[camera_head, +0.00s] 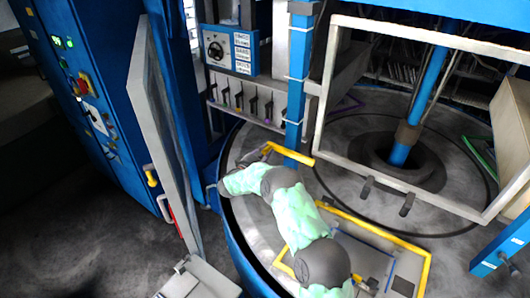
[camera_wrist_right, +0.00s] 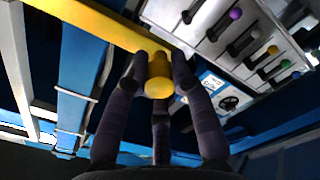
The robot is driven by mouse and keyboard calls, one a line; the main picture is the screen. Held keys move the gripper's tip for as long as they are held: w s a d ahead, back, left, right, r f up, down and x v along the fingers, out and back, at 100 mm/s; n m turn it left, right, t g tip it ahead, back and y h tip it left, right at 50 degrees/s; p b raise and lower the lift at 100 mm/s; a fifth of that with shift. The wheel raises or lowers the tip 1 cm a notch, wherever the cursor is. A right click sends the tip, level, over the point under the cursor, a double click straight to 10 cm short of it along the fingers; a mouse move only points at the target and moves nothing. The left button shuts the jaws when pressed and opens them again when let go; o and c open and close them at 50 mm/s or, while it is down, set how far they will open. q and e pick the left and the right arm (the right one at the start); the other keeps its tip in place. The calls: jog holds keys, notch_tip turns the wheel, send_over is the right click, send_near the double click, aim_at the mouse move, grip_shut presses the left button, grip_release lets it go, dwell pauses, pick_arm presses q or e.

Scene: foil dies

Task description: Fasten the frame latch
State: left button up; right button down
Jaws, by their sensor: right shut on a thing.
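The yellow latch bar (camera_head: 293,154) crosses the blue post (camera_head: 298,75) at its lower part. Its right end lies near the lower left corner of the white rectangular frame (camera_head: 322,100); I cannot tell whether they touch. My right gripper (camera_head: 258,154) is at the bar's left end. In the right wrist view the fingers of my right gripper (camera_wrist_right: 158,72) are closed around the yellow knob (camera_wrist_right: 159,87) of the latch, and the yellow bar (camera_wrist_right: 90,20) runs off to the upper left. My left gripper is not in view.
A rack with coloured knobs (camera_head: 245,101) and a labelled panel (camera_head: 232,50) stand behind the latch. A blue cabinet (camera_head: 85,90) with an open door (camera_head: 160,125) is at left. A yellow-edged tray (camera_head: 425,275) lies below the frame. Dark floor is clear at lower left.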

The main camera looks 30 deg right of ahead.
jog(key=shift+s+f, duration=0.15)
jog(key=shift+f, duration=0.25)
jog(key=c, duration=1)
grip_release()
jog(key=shift+c, duration=0.2)
jog(key=shift+r, duration=0.1)
jog(key=shift+r, duration=0.1)
jog(key=v, duration=1.2)
